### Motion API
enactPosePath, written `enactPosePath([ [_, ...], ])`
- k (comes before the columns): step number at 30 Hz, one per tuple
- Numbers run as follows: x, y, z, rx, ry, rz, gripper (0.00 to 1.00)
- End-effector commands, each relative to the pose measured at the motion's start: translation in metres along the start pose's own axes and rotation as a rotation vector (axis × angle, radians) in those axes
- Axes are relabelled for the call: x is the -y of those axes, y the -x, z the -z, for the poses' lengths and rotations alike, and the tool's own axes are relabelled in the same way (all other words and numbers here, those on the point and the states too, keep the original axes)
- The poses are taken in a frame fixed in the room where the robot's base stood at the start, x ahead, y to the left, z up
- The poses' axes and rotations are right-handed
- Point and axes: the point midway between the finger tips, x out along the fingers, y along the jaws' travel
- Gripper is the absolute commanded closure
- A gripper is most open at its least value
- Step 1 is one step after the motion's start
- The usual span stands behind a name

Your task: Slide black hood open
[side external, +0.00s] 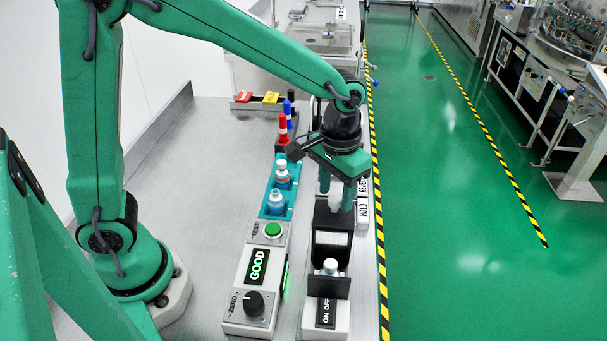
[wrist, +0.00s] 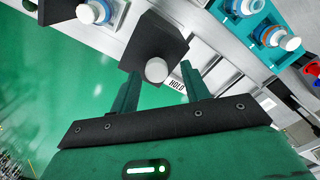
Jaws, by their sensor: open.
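The black hood (side external: 331,217) stands on the white ON/OFF unit (side external: 340,320) at the right of the bench. It shows from above in the wrist view (wrist: 155,38), with a round white knob (wrist: 156,70) on it. My gripper (wrist: 158,78) is open, with its green fingers on either side of the knob, and I see no clear grip on it. In the side view my gripper (side external: 338,196) points down over the far part of the hood. A white-capped bottle (side external: 330,266) stands in front of the hood; it also shows in the wrist view (wrist: 93,12).
Left of the hood are a GOOD display (side external: 257,264), a black dial (side external: 253,302), a green button (side external: 273,230) and a teal rack (side external: 270,208) with bottles. Red and blue markers (side external: 284,125) stand behind. The left bench (side external: 190,200) is clear.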

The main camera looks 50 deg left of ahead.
Motion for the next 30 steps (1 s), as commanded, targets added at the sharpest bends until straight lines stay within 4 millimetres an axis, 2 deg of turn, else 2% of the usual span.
enactPosePath([
  [8,-0.001,0.015,0.0,-0.002,-0.001,-0.001,0.54],
  [21,0.0,0.069,0.001,-0.004,0.001,-0.001,0.54],
  [30,0.0,0.078,0.0,-0.001,0.001,0.0,0.54],
])
